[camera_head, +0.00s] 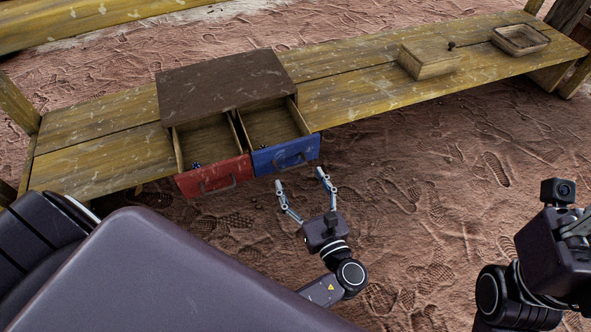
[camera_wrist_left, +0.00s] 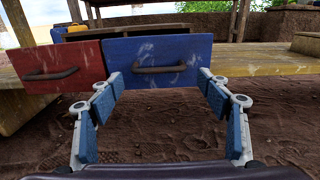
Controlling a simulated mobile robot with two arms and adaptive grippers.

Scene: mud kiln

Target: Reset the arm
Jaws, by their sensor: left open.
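My left gripper (camera_head: 306,182) is open and empty, in front of the blue drawer (camera_head: 287,156) of a dark brown cabinet (camera_head: 222,84). In the left wrist view its two blue-padded fingers (camera_wrist_left: 158,82) spread on either side of the blue drawer's handle, and I see no hold on it. The red drawer (camera_head: 214,178) is beside it on the left; both drawers are pulled out. My right arm's wrist (camera_head: 545,255) shows at the right edge of the head view; its fingertips cannot be made out.
The cabinet stands on a long yellow wooden bench (camera_head: 370,92). A wooden box (camera_head: 430,63) and a shallow tray (camera_head: 521,40) sit towards the bench's right end. A small blue item (camera_head: 196,165) lies in the red drawer. The footprinted earth floor right of my left gripper is clear.

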